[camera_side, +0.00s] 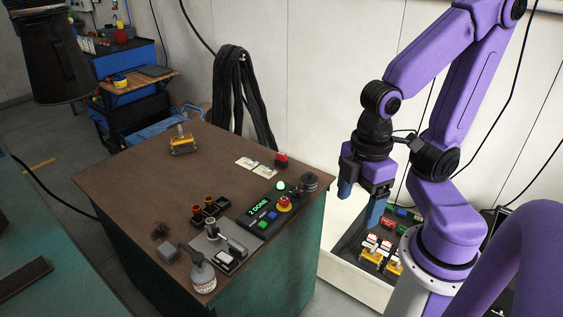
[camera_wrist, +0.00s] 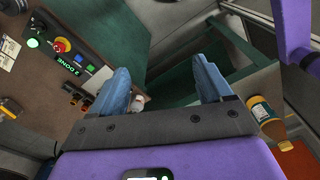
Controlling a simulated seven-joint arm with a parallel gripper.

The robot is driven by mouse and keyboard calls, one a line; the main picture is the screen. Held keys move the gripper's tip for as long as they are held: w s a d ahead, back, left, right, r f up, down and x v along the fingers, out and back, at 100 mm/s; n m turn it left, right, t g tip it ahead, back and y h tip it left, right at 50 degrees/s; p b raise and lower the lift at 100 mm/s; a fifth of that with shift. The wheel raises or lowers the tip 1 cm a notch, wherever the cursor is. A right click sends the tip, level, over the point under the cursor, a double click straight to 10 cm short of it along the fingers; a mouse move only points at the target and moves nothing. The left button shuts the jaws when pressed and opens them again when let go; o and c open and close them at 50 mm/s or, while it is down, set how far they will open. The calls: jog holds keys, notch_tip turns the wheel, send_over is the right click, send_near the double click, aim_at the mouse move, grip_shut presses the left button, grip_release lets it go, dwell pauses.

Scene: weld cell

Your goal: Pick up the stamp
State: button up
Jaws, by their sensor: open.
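A small red-topped block (camera_side: 281,160) that looks like the stamp sits near the back right edge of the brown table (camera_side: 130,175), beside two white cards (camera_side: 245,162). I cannot be sure it is the stamp, and I cannot pick it out clearly in the wrist view. My gripper (camera_side: 361,203) has blue fingers spread apart and nothing between them. It hangs right of the table, above the bin of parts. In the wrist view my gripper (camera_wrist: 162,72) points down past the table's edge.
A control panel (camera_side: 266,212) reading "2 DONE" and a black cylinder (camera_side: 309,181) stand near the right edge. A bin (camera_side: 350,268) holds several parts. The table's middle is mostly clear.

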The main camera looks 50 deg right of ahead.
jog(key=w+a+n+h, duration=0.1)
jog(key=w+a, duration=0.2)
jog(key=w, duration=1.1)
jog(key=w+d+n+t+h, duration=0.15)
jog(key=w+d, duration=0.25)
jog(key=w, duration=0.9)
jog(key=n+g+h, duration=0.2)
jog(key=n, duration=0.1)
send_near(280, 154)
jog(key=x, duration=1.1)
jog(key=shift+s+d+f, duration=0.1)
jog(key=shift+d+f, duration=0.05)
jog(key=shift+f, duration=0.15)
jog(key=c, duration=1.2)
